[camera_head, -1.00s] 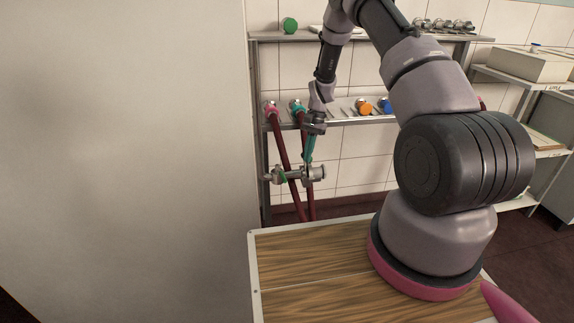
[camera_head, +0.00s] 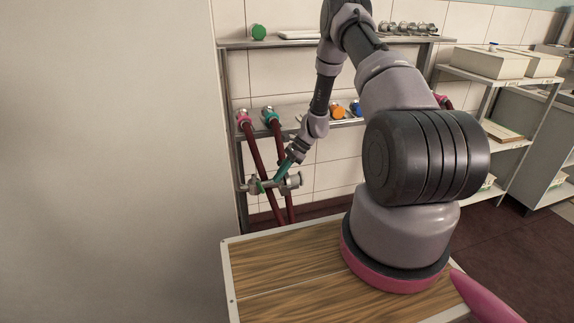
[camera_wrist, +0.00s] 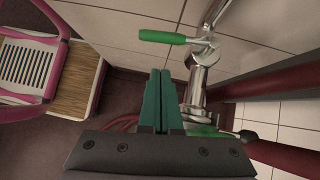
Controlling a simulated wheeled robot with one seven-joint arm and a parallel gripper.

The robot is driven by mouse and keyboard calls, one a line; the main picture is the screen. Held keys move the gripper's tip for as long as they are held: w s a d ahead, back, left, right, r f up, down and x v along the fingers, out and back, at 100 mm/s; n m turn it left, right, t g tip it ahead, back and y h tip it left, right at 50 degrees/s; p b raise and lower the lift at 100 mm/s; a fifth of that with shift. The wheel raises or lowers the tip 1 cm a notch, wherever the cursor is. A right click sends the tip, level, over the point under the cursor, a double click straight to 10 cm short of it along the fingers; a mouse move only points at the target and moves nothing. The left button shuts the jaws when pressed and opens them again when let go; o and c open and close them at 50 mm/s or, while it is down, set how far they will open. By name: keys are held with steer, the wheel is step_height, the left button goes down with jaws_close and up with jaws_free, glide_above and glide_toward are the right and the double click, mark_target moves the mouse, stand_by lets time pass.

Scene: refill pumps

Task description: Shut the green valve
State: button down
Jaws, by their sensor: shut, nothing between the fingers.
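In the wrist view a metal pipe fitting (camera_wrist: 203,80) carries a green valve lever (camera_wrist: 162,37), which sticks out to the left near the top. A second green part (camera_wrist: 210,132) shows lower right, partly hidden behind my gripper. In the head view the metal fitting (camera_head: 291,183) lies across dark red hoses, with a small bit of green (camera_head: 258,187) at its left. My gripper (camera_wrist: 158,76) has teal fingers that are shut and empty, left of the fitting and below the lever. In the head view my gripper (camera_head: 280,174) slants down-left close to the fitting; contact cannot be told.
Dark red hoses (camera_head: 261,160) run down from pink and teal connectors on the metal shelf (camera_head: 290,116). A large pale panel (camera_head: 110,160) fills the left of the head view. A white tiled wall (camera_head: 335,178) stands close behind the fitting.

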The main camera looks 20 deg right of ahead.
mark_target(258, 183)
steer(key=a, duration=0.3)
steer(key=shift+s+a+f, duration=0.25)
steer(key=shift+a+f, duration=0.1)
steer(key=shift+a, duration=0.05)
